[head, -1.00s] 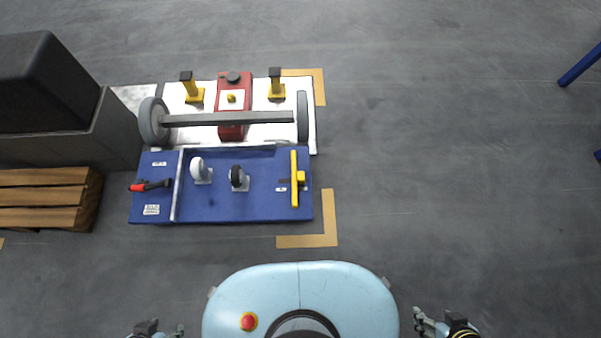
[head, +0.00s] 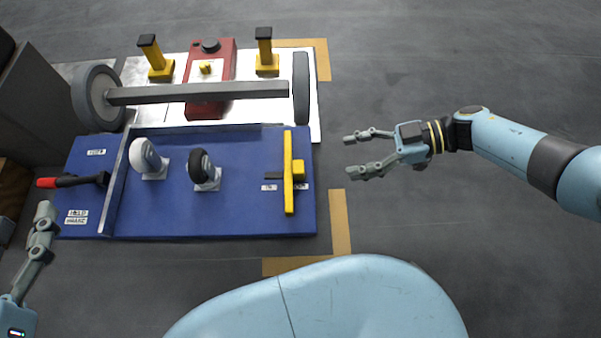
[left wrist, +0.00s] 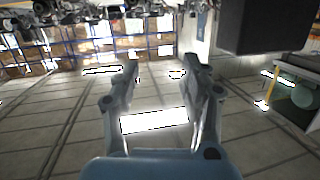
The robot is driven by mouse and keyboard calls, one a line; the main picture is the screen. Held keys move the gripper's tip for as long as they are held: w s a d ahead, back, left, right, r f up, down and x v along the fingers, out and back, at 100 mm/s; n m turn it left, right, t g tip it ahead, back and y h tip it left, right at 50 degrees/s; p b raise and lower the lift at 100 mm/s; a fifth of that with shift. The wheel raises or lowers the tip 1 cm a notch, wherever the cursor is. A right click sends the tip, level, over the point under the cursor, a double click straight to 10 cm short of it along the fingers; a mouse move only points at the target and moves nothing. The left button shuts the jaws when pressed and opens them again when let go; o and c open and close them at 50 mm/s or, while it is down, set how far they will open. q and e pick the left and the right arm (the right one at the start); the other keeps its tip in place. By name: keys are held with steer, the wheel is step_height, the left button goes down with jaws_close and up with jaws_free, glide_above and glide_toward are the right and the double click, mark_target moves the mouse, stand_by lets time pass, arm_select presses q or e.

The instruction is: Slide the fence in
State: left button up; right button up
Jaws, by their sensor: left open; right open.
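The yellow fence (head: 289,180) is an upright-looking bar near the right end of the blue board (head: 240,222). A yellow block (head: 299,167) sits on its right side, and a dark slot with small labels lies by it. My right gripper (head: 350,155) is open and empty, to the right of the fence and apart from it, its fingers pointing left. My left gripper (head: 44,212) is partly in view at the left edge, by the board's left end. In the left wrist view my left gripper (left wrist: 162,68) is open with nothing between its fingers.
On the board stand a white caster (head: 146,158), a black caster (head: 204,170) and a red-handled clamp (head: 72,181), with a grey rail (head: 117,190). Behind are a wheeled axle (head: 200,91), a red box (head: 208,108) and two yellow posts.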

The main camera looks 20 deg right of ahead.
mark_target(300, 166)
steer(key=b+x, duration=0.1)
steer(key=x, duration=0.2)
steer(key=b+x, duration=0.2)
steer(key=x, duration=0.2)
steer(key=f+b+x, duration=0.1)
steer(key=x, duration=0.3)
steer(key=shift+w+d, duration=0.3)
steer(key=shift+d, duration=0.1)
arm_select(q)
steer(key=w+d+r+m+t+h, duration=0.1)
steer(key=r+t, duration=0.4)
steer(key=r, duration=0.6)
steer(key=w+d+r+m+t+h, duration=0.1)
steer(key=r+m+t+h, duration=0.3)
steer(key=r, duration=0.8)
steer(key=shift+w+d+t+h, duration=0.2)
steer(key=shift+d+t+h, duration=0.3)
steer(key=shift+t+h, duration=0.65)
arm_select(e)
steer(key=shift+w+a, duration=0.1)
steer(key=shift+a, duration=0.05)
jaws_close()
